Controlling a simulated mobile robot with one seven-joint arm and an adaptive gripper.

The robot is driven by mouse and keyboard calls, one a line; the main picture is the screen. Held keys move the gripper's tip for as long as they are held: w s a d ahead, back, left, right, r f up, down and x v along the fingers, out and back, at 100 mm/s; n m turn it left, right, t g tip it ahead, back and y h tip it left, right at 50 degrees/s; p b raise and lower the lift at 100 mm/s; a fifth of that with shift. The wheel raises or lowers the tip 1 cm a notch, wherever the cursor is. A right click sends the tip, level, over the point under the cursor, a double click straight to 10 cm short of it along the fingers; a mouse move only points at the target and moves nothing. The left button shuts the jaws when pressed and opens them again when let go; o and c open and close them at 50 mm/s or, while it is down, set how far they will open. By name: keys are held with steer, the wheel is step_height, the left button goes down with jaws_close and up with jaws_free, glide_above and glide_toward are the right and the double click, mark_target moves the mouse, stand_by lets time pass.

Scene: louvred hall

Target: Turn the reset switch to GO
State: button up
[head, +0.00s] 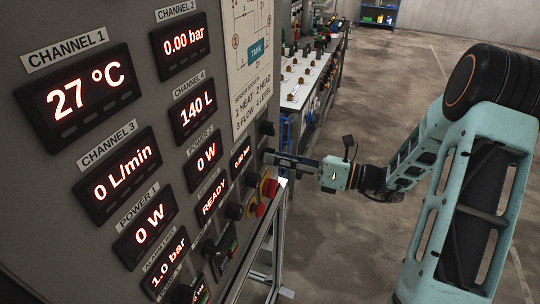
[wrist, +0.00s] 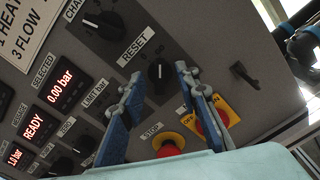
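The reset switch (wrist: 160,77) is a black rotary knob with a pale pointer mark, below the RESET label (wrist: 135,46) in the wrist view. In the head view my gripper (head: 268,157) is at the right edge of the panel and appears to hide the switch.
A red stop button (wrist: 168,147) and a red switch on a yellow plate (wrist: 225,115) sit close below the reset switch. Another black knob (wrist: 103,25) is at upper left. A READY display (head: 212,197) glows. Open floor (head: 400,75) lies right of the panel.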

steer(key=p+v, duration=0.1)
steer(key=v, duration=0.5)
steer(key=shift+d, duration=0.2)
steer(key=v, duration=1.2)
steer(key=shift+s+a, duration=0.1)
